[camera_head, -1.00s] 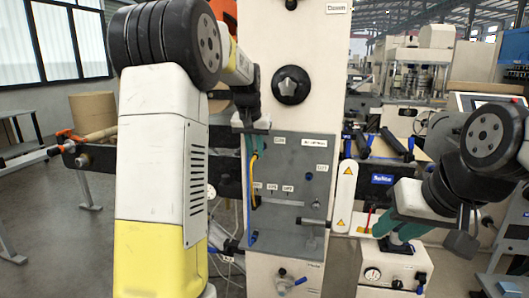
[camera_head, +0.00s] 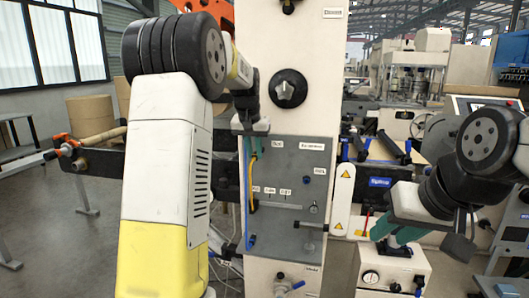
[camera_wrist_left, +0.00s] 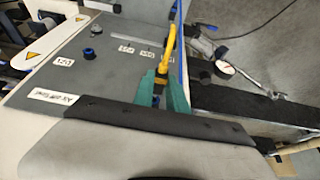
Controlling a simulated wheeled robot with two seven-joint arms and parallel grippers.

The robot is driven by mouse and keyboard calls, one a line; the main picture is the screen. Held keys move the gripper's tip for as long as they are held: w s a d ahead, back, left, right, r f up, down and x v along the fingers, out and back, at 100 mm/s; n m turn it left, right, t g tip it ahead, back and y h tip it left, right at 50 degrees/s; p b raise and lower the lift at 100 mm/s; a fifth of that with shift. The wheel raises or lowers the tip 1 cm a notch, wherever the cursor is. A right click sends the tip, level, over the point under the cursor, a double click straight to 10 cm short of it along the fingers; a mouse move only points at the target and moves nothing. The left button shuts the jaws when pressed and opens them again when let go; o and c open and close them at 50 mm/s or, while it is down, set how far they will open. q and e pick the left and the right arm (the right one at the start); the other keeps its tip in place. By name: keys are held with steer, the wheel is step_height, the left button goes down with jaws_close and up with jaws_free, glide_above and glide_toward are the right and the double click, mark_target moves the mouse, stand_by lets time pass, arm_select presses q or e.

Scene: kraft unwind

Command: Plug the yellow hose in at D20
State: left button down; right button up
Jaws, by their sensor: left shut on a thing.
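The yellow hose (camera_head: 253,172) hangs in front of the grey panel (camera_head: 290,225), its upper end at my left gripper (camera_head: 250,146). In the left wrist view my left gripper (camera_wrist_left: 160,92) is shut on the hose's end fitting, and the yellow hose (camera_wrist_left: 168,48) bends away from it. A blue port (camera_wrist_left: 89,54) with the label D20 (camera_wrist_left: 63,61) beside it sits on the panel, apart from the gripper. This port also shows in the head view (camera_head: 305,181). My right gripper (camera_head: 388,232) is over a white box at the right; its opening is unclear.
The white box (camera_head: 392,272) has a gauge and knobs. A black knob (camera_head: 288,88) sits above the panel, and a small handle (camera_head: 310,225) juts out low on it. A row of small labels (camera_head: 270,190) crosses the panel. A blue hose (camera_head: 247,195) runs down its left edge.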

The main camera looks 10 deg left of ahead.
arm_select(q)
steer(key=shift+w, duration=1)
stand_by(1.8)
steer(key=c, duration=1.3)
jaws_free()
steer(key=shift+o, duration=0.2)
steer(key=v, duration=0.7)
steer(key=shift+s+r, duration=0.1)
steer(key=shift+r, duration=0.25)
steer(key=s+d+h, duration=0.2)
steer(key=s, duration=1.8)
steer(key=s+d+f+t, duration=0.1)
steer(key=s+d+f, duration=0.1)
steer(key=s+f, duration=0.6)
steer(key=s, duration=0.6)
steer(key=shift+d+f+t, duration=0.15)
steer(key=shift+d+t, duration=0.15)
steer(key=shift+d, duration=0.1)
